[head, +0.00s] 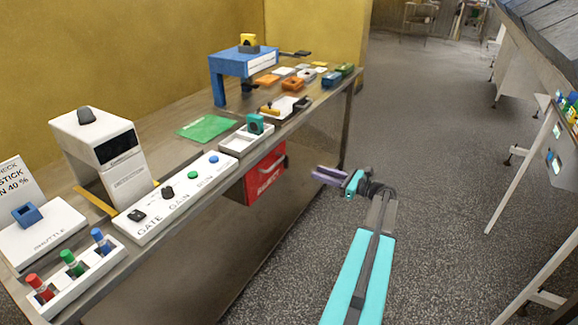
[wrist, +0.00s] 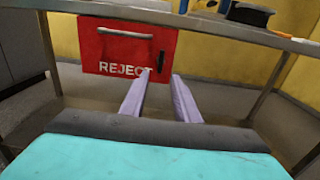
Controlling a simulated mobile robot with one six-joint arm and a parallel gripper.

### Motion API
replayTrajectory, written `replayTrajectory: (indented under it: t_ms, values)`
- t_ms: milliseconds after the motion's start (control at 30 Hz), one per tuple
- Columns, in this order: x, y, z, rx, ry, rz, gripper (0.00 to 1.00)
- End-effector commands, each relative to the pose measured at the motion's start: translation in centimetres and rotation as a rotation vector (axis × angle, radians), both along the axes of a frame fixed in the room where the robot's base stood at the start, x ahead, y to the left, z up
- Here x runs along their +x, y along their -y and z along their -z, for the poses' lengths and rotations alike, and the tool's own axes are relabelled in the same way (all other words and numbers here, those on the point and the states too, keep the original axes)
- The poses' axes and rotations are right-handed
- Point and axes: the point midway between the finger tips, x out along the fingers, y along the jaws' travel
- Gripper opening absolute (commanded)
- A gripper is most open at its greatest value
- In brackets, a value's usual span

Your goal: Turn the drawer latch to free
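The red drawer (head: 265,178) marked REJECT hangs under the table's front edge. In the wrist view the drawer (wrist: 105,50) faces me and looks shut. Its pale bar handle (wrist: 125,33) runs across the upper front. A small dark upright piece, apparently the latch (wrist: 160,57), sits on the right side of the front. My gripper (wrist: 161,76) has its two lilac fingers apart with nothing between them. The fingertips show just below the latch in the picture; contact is not visible. In the head view my gripper (head: 322,174) is to the right of the drawer, apart from it.
The table (head: 160,170) carries a control strip (head: 180,196), a white tray (head: 246,140), a blue stand (head: 245,62) and several small parts. A table leg (head: 347,125) stands behind my gripper. The floor (head: 430,150) to the right is clear.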

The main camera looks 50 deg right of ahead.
Motion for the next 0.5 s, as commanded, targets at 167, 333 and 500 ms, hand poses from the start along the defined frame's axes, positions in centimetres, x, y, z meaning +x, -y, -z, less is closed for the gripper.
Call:
replayTrajectory:
  t_ms: [167, 333, 500]
  values:
    - [-0.20, 0.28, -0.24, 0.004, 0.004, 0.004, 0.28]
    - [-0.18, 0.25, -0.20, 0.004, 0.003, 0.004, 0.28]
    - [0.17, 0.16, -0.19, 0.003, 0.003, 0.004, 0.28]
